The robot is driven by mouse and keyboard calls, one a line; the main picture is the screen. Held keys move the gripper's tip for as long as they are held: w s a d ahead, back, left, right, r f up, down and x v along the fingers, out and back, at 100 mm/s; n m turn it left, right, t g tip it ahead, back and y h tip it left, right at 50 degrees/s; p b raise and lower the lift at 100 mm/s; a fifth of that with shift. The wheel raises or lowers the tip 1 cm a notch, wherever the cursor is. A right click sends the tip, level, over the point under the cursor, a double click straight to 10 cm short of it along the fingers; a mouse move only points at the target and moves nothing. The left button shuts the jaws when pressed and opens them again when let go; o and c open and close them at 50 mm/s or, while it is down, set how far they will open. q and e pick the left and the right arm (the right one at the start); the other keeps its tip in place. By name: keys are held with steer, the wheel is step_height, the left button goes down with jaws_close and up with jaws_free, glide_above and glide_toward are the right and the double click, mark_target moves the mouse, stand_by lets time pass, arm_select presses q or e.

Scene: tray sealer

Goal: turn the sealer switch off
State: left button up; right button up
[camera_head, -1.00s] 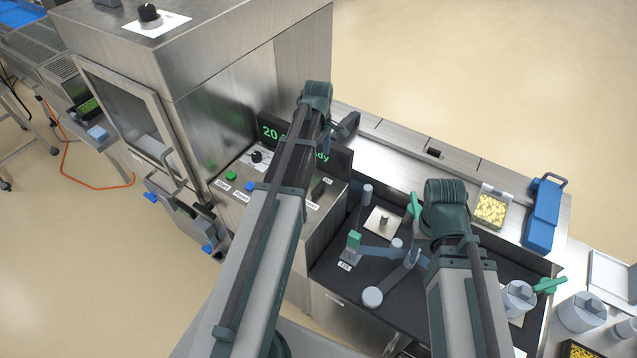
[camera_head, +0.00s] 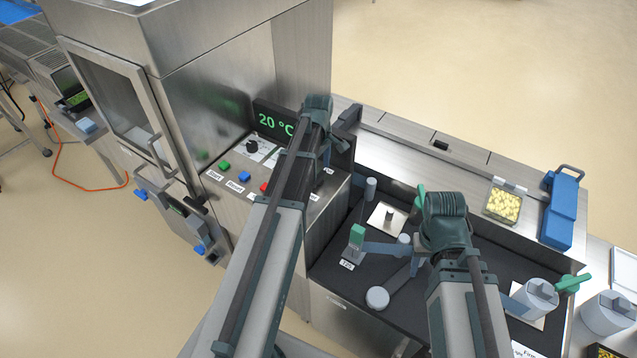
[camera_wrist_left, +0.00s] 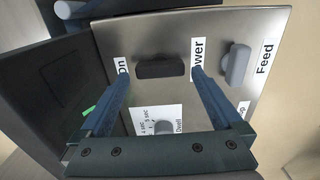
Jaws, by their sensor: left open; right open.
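In the left wrist view, the black power switch (camera_wrist_left: 160,67) sits on the steel panel between an "On" label and a partly covered label ending in "wer". My left gripper (camera_wrist_left: 160,73) is open, with one blue finger on each side of the switch. I cannot tell whether the fingers touch it. In the head view, my left arm hides the switch, and its gripper (camera_head: 335,133) is mostly hidden beyond the wrist over the sealer panel (camera_head: 232,203). My right gripper (camera_head: 445,228) is over the black bench to the right, its fingers largely hidden by its wrist.
A grey Feed knob (camera_wrist_left: 236,65) and a Dwell knob (camera_wrist_left: 164,128) flank the switch. Green (camera_head: 224,165), blue (camera_head: 244,176) and red (camera_head: 265,187) buttons line the panel. A display (camera_head: 272,120) reading 20 °C stands behind.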

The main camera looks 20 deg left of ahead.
arm_select(q)
step_height(320, 180, down, 2)
steer(key=shift+f+b, duration=0.25)
steer(key=shift+b, duration=0.45)
steer(key=shift+r, duration=0.1)
steer(key=c, duration=1.1)
